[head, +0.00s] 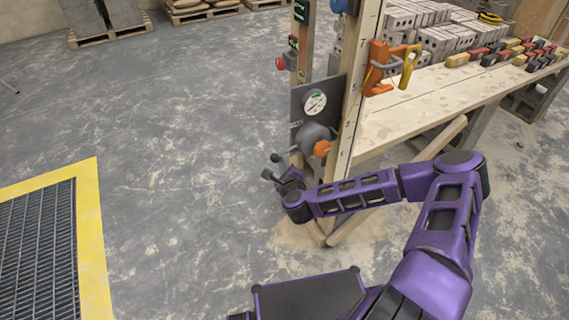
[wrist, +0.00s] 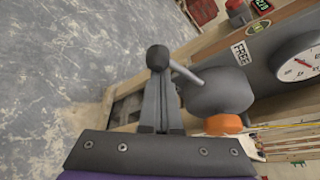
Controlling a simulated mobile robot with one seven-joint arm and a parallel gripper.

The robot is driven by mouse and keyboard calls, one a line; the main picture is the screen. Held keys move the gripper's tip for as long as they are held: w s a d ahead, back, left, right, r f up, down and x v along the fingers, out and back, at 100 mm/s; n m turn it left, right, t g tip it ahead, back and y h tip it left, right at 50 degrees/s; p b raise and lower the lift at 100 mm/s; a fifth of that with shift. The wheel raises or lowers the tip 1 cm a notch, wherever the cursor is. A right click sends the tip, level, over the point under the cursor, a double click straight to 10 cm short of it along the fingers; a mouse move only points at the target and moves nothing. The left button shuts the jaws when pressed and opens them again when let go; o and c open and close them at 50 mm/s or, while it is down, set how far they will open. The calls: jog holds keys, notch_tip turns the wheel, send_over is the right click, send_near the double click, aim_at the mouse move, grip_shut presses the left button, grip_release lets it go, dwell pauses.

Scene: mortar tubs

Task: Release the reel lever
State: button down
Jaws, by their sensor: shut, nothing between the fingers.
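The grey reel (head: 316,133) is mounted on the wooden post, with an orange knob (head: 322,148) on its face. In the wrist view the reel (wrist: 222,88) has a thin grey lever (wrist: 186,73) ending in a black ball (wrist: 158,57). The ball lies just past the tips of my gripper (wrist: 160,85), which is shut and empty. I cannot tell whether the fingers touch the ball. In the head view my gripper (head: 272,175) is small, left of and below the reel, near the post.
A round gauge (wrist: 299,62) and a small white label (wrist: 241,53) are on the panel beside the reel. An orange clamp (head: 378,68) hangs on the post. A workbench (head: 420,98) with blocks stands right. A yellow-edged floor grating (head: 92,220) lies left; floor between is clear.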

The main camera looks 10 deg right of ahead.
aim_at(282, 152)
notch_tip(282, 152, up, 3)
jog(key=m+g+y+p, duration=0.1)
jog(key=m+y+p, duration=0.1)
jog(key=m, duration=0.1)
jog(key=shift+r, duration=0.2)
jog(key=shift+r+p, duration=0.6)
jog(key=shift+r, duration=0.2)
